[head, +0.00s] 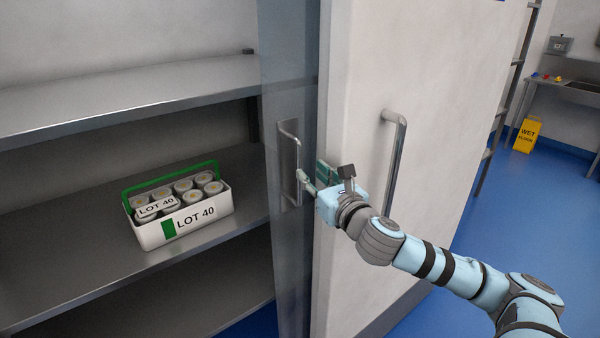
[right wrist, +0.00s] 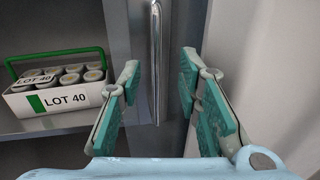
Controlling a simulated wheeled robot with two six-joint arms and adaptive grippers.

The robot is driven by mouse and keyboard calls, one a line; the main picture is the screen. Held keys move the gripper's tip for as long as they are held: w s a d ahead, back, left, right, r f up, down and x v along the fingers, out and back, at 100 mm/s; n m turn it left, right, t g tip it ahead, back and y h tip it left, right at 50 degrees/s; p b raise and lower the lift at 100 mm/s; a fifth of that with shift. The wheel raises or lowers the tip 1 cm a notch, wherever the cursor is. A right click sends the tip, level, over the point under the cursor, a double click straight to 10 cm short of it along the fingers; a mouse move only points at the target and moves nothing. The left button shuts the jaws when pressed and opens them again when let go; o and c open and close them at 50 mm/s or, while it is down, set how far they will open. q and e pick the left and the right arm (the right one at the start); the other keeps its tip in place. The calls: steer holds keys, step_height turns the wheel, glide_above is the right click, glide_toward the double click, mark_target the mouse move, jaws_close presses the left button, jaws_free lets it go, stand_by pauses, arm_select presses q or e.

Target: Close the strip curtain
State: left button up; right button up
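The strip curtain (head: 287,80) shows as a bluish, see-through upright panel at the right side of the shelf opening. It has a metal bar handle (head: 296,165) on a plate. The handle also stands upright in the right wrist view (right wrist: 155,60). My right gripper (head: 311,178) is at the handle's right side in the head view. In the right wrist view its fingers (right wrist: 160,75) are spread, with the handle seen between and beyond them. Whether a finger touches the handle I cannot tell. My left gripper is out of view.
A white tub carrier marked LOT 40 (head: 190,232) with a green handle and several tubs sits on the middle shelf (head: 70,265). A white panel (head: 360,70) with its own bar handle (head: 400,160) stands beside my right gripper. A yellow wet-floor sign (head: 526,135) stands far right.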

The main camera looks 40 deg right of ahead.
mark_target(300, 162)
steer(key=x, duration=0.3)
steer(key=p+x, duration=0.1)
steer(key=x, duration=0.3)
steer(key=shift+a+r, duration=0.2)
steer(key=shift+r, duration=0.05)
jaws_close()
